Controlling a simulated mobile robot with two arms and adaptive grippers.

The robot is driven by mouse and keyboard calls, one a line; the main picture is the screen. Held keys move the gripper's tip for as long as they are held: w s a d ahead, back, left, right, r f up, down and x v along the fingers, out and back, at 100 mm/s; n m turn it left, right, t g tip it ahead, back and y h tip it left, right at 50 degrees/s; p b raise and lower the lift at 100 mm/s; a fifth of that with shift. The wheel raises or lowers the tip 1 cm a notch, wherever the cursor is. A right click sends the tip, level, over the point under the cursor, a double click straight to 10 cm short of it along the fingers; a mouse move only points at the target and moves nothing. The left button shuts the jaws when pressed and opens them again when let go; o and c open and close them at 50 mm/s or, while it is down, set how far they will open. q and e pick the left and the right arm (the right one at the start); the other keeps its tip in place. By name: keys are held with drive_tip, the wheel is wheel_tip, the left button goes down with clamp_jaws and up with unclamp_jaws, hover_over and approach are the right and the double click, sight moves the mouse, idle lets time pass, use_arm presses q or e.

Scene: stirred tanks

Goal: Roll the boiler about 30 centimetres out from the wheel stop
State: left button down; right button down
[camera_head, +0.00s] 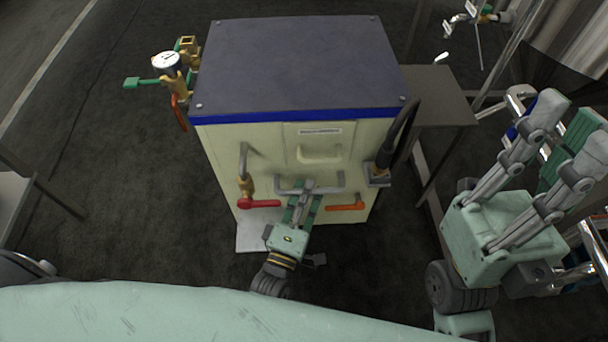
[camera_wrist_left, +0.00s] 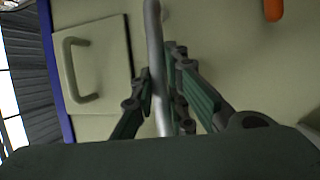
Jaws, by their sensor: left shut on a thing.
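The boiler (camera_head: 250,165) is a cream box with a dark top and a blue band under it. It stands upright on the floor in front of me in the head view. A grey bar handle (camera_head: 330,186) crosses its front face. My left gripper (camera_head: 305,190) is shut on this handle. In the left wrist view the handle (camera_wrist_left: 155,60) passes between the fingers of the left gripper (camera_wrist_left: 160,92). My right gripper (camera_head: 575,135) is raised at the right, apart from the boiler, with its fingers spread and nothing between them. The wheel stop cannot be made out.
A red-handled valve (camera_head: 258,204) and an orange lever (camera_head: 346,207) flank the handle. A pressure gauge (camera_head: 166,62) with brass fittings sticks out at the boiler's left. A dark table (camera_head: 440,95) stands close at its right. Open floor (camera_head: 110,150) lies to the left.

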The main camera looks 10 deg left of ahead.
use_arm(q)
drive_tip(key=shift+s+d+r, duration=0.1)
drive_tip(key=shift+s+d, duration=0.1)
drive_tip(key=shift+s, duration=0.25)
drive_tip(key=shift+s+d+r, duration=0.1)
drive_tip(key=shift+s+d, duration=0.1)
drive_tip(key=shift+s, duration=0.25)
drive_tip(key=c, duration=1.7)
unclamp_jaws()
drive_tip(key=shift+c, duration=0.2)
drive_tip(key=shift+f, duration=0.1)
drive_tip(key=v, duration=1.2)
